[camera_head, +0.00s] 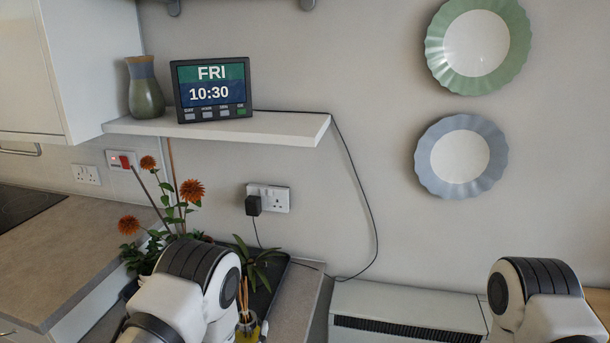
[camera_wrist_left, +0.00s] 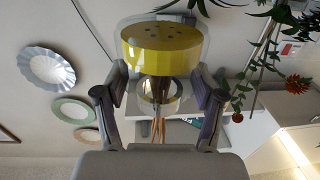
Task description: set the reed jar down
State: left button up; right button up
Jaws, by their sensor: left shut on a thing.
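The reed jar (camera_wrist_left: 160,55) is clear glass with yellow liquid. In the left wrist view it sits between the two fingers of my left gripper (camera_wrist_left: 160,90), which is shut on it around the neck. Its thin reeds (camera_wrist_left: 158,130) run back toward the palm. In the head view the jar (camera_head: 247,328) shows only in part at the bottom, beside my left arm, with the reeds (camera_head: 243,293) rising above it. Whether its base touches anything is hidden. My right arm is at the lower right, but its gripper is out of view.
A dark tray (camera_head: 268,292) lies on the counter behind the jar, near a green plant (camera_head: 257,262). Tall orange flowers (camera_head: 191,190) stand to the left. A shelf (camera_head: 230,128) holds a vase (camera_head: 145,90) and a clock (camera_head: 212,90). A white heater (camera_head: 410,305) is to the right.

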pick_arm(q)
jog(key=d+f+h, duration=0.1)
jog(key=w+d+f+m+h, duration=0.1)
jog(key=d, duration=0.1)
jog(key=shift+d+f+m, duration=0.15)
jog(key=shift+m, duration=0.15)
jog(key=w+d+r+m+g+h+p, duration=0.1)
jog(key=w+d+r+m+h+p, duration=0.2)
jog(key=r, duration=0.4)
jog(key=w+d+r+g+h+p, duration=0.1)
jog(key=w+r+h, duration=0.1)
jog(key=w+r, duration=0.45)
notch_tip(320, 180, up, 40)
jog(key=a+h+p, duration=0.1)
jog(key=a+p, duration=0.1)
jog(key=p, duration=0.2)
jog(key=shift+w+a+f+m, duration=0.25)
jog(key=shift+w+a+m, duration=0.05)
jog(key=shift+m, duration=0.1)
jog(key=shift+w, duration=0.1)
